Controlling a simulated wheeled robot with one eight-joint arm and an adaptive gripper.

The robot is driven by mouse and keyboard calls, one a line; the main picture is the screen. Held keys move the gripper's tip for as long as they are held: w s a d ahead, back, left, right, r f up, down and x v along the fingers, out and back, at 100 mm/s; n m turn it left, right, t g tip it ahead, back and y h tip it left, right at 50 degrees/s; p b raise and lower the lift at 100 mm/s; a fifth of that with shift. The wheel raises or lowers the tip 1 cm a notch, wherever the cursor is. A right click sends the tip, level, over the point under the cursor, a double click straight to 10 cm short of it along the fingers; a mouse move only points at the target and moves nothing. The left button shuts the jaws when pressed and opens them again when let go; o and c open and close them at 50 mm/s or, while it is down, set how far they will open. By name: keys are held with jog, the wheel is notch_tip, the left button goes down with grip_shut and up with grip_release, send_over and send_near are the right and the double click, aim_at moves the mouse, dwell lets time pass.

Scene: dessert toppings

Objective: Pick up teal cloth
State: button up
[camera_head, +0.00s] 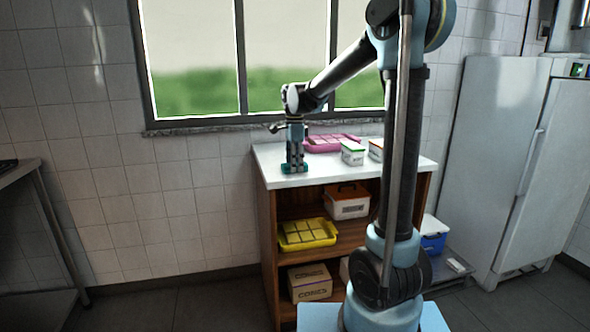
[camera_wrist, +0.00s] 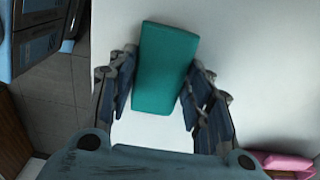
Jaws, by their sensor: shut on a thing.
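The teal cloth (camera_wrist: 164,70) is a folded, flat-looking rectangle on the white counter top in the wrist view. In the head view, a little of the teal cloth (camera_head: 284,168) shows at the left end of the counter, under my gripper. My gripper (camera_wrist: 157,92) has one finger against each long side of the cloth and is shut on it. In the head view my gripper (camera_head: 294,166) points straight down at the counter top. The cloth's near end lies between the fingers and its far end sticks out beyond them. Whether it is off the surface I cannot tell.
The white counter top (camera_head: 342,178) also bears a pink tray (camera_head: 332,141) and small white boxes (camera_head: 352,152) to the right. Shelves below hold a yellow tray (camera_head: 307,234), a lidded box (camera_head: 347,202) and a carton (camera_head: 310,282). A window and tiled wall stand behind; a fridge is at right.

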notch_tip(320, 180, up, 10)
dwell(0.6)
jog(key=o, duration=0.4)
jog(key=shift+c, duration=1.2)
